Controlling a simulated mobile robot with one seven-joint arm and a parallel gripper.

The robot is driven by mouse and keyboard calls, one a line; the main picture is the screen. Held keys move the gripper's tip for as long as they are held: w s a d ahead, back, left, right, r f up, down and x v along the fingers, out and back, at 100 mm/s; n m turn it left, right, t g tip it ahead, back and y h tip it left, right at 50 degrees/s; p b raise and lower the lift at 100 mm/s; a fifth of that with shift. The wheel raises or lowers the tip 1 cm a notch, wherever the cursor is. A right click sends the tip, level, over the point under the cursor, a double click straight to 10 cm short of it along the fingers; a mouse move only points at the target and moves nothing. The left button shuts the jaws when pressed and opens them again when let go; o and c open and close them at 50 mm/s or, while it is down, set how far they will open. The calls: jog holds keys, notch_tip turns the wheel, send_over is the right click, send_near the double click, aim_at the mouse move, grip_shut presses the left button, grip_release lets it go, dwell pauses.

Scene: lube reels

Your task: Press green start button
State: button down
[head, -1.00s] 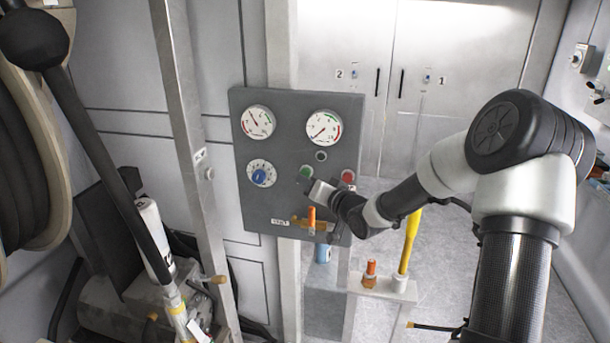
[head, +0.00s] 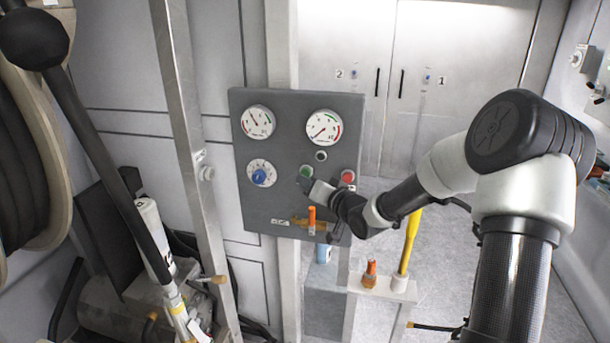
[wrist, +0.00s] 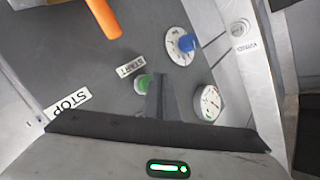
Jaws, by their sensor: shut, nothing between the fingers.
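The green start button (head: 306,172) sits on the grey control panel (head: 262,212), left of the red button (head: 347,176). In the wrist view the green button (wrist: 142,84) is beside a START label (wrist: 130,66). My gripper (head: 304,184) is shut and empty, its fingertips just below the green button in the head view. In the wrist view the shut fingers (wrist: 160,88) stand right beside the button and hide part of its edge. I cannot tell whether they touch it.
The panel has two gauges (head: 258,122), a blue knob (head: 259,177) and an orange-handled valve (head: 311,219) close below my gripper. A STOP label (wrist: 68,102) shows in the wrist view. A yellow lever (head: 409,240) stands at right. A hose reel (head: 40,150) is at far left.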

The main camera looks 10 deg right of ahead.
jog(key=shift+w, duration=0.1)
dwell(0.3)
jog(key=shift+w+d, duration=0.15)
jog(key=shift+w, duration=0.15)
jog(key=shift+w+d, duration=0.2)
jog(key=shift+w, duration=0.25)
dwell(0.7)
jog(key=shift+s+a, duration=0.1)
jog(key=shift+s, duration=0.05)
jog(key=shift+s+a, duration=0.25)
jog(key=shift+s, duration=0.45)
jog(key=shift+s+a, duration=0.3)
jog(key=shift+s, duration=0.45)
jog(key=shift+s+a, duration=0.35)
jog(key=shift+s, duration=0.45)
jog(key=shift+s+a, duration=0.3)
jog(key=shift+s, duration=0.45)
